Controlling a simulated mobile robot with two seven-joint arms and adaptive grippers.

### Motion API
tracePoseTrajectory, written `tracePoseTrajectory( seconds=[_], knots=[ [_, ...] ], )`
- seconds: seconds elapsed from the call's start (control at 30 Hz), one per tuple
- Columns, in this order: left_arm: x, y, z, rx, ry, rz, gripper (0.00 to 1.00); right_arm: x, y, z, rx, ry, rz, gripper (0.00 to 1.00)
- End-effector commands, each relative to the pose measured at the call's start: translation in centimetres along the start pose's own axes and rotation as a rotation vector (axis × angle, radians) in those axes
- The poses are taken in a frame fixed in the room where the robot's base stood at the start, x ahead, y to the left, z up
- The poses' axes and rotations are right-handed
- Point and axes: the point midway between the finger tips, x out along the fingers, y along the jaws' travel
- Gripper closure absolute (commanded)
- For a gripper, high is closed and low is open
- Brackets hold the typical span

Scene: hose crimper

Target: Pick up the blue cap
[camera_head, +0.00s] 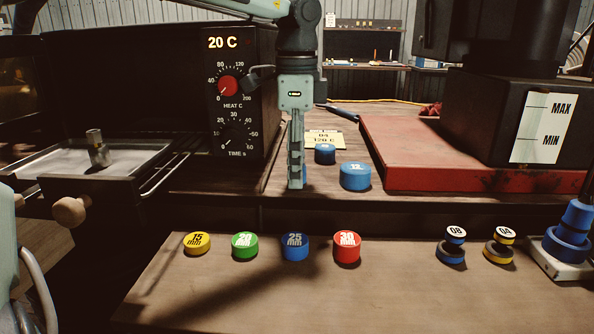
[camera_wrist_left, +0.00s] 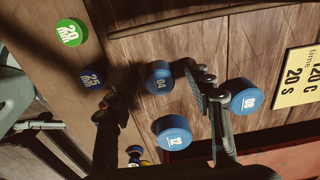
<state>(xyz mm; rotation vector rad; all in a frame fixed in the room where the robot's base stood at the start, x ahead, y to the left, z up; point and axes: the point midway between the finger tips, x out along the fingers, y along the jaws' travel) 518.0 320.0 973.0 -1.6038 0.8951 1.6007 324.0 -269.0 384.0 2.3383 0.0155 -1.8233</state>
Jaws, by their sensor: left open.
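The blue 25 mm cap (camera_head: 295,247) sits on the front bench between the green 20 mm cap (camera_head: 245,245) and the red 30 mm cap (camera_head: 347,247). In the left wrist view the blue 25 mm cap (camera_wrist_left: 90,77) is partly hidden by a finger. My left gripper (camera_head: 296,182) is open and points down over the raised shelf, behind the row of caps. Between its fingers in the left wrist view (camera_wrist_left: 155,92) shows a blue round piece marked 04 (camera_wrist_left: 160,77), mostly hidden in the head view. My right gripper is not in view.
Blue pieces marked 12 (camera_head: 355,177) and 08 (camera_head: 325,153) stand on the shelf beside my left gripper. A yellow 15 mm cap (camera_head: 197,243) ends the front row. A red plate (camera_head: 440,165) lies right; a heater box (camera_head: 240,100) stands left. The bench front is clear.

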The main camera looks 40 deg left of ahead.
Motion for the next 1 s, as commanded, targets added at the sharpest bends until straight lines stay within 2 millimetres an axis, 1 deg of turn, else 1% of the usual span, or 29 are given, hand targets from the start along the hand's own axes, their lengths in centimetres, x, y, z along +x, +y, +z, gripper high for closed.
tracePoseTrajectory(
  seconds=[0.03,0.2,0.3,0.63,0.77,0.87,1.0],
  knots=[
    [0.0,0.0,0.0,0.000,0.000,0.000,0.51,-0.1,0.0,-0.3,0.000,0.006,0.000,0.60],
    [0.0,0.0,0.0,0.000,0.000,0.000,0.72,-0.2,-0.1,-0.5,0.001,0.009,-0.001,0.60],
    [0.0,0.0,0.0,0.000,-0.001,0.000,0.83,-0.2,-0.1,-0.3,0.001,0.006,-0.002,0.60],
    [-0.1,0.0,0.0,0.000,-0.001,0.000,0.83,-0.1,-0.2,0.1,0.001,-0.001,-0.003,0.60],
    [-0.5,0.0,0.0,0.000,-0.001,-0.001,0.83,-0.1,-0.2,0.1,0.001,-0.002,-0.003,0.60],
    [-1.3,0.0,0.0,0.000,-0.001,-0.002,0.83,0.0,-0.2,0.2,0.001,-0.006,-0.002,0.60],
    [-3.5,-0.1,0.0,0.000,-0.002,-0.004,0.83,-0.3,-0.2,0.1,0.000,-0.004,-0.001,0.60]
  ],
)
